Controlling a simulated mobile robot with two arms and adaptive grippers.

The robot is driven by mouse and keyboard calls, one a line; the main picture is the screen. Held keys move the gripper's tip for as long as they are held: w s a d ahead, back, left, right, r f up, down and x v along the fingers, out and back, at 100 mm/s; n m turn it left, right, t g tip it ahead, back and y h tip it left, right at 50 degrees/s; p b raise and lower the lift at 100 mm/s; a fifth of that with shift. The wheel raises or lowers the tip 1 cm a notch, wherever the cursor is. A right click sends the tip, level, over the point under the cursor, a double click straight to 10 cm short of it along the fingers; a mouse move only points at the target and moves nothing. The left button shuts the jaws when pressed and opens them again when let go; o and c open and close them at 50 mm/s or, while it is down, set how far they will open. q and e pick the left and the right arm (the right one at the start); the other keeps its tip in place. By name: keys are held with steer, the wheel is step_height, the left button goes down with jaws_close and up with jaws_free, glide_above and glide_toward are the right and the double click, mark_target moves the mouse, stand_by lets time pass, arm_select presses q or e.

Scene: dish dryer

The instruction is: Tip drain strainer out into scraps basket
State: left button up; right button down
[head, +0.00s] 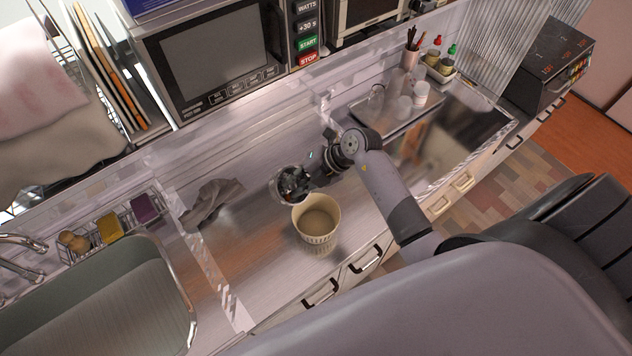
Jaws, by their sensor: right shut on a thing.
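The scraps basket (303,232) is a cream, round tub standing on the metal counter in the middle of the head view. My right gripper (298,181) is shut just behind and above it, its arm coming in from the right. It holds the drain strainer (276,187), a small round metallic piece partly hidden by the dark fingers. The strainer looks tilted on its side, near the basket's back left rim. I cannot tell what is inside the strainer. The basket's inside looks brownish. My left gripper is not in view.
A sink (105,300) is at the lower left, with a wire caddy of sponges (112,226) behind it. A crumpled grey cloth (211,203) lies left of the basket. A tray with glasses (402,106) stands at the back right. The microwave (210,60) is behind.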

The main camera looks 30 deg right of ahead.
mark_target(305, 196)
steer(key=shift+s+d+r+t+y, duration=0.2)
steer(key=shift+s+t+y, duration=0.1)
steer(key=shift+t, duration=0.2)
steer(key=shift+s+d+f+n+t+y, duration=0.1)
steer(key=shift+s+f+n+t+y, duration=0.25)
steer(key=shift+f+t, duration=0.35)
stand_by(0.6)
steer(key=shift+s+d+r+t+y, duration=0.1)
steer(key=shift+s+r+t+y, duration=0.25)
steer(key=shift+t, duration=0.35)
stand_by(0.4)
steer(key=shift+s+d+f+n+t+y+b, duration=0.15)
steer(key=shift+f+n+t+y+b, duration=0.2)
steer(key=shift+b, duration=0.8)
steer(key=shift+s+d+f+n+t+y+b, duration=0.1)
steer(key=shift+f+t+y+b, duration=0.25)
steer(key=shift+b, duration=0.8)
steer(key=shift+s+d+n+t+y+b, duration=0.35)
steer(key=shift+s+t+y+b, duration=0.45)
steer(key=shift+b, duration=2.05)
steer(key=shift+s+d+n+t+y+b, duration=0.15)
steer(key=shift+s+n+t+y+b, duration=0.55)
steer(key=shift+b, duration=2.15)
steer(key=shift+s+d+n+t+y+b, duration=0.2)
steer(key=shift+s+t+y+b, duration=0.6)
steer(key=shift+b, duration=2.05)
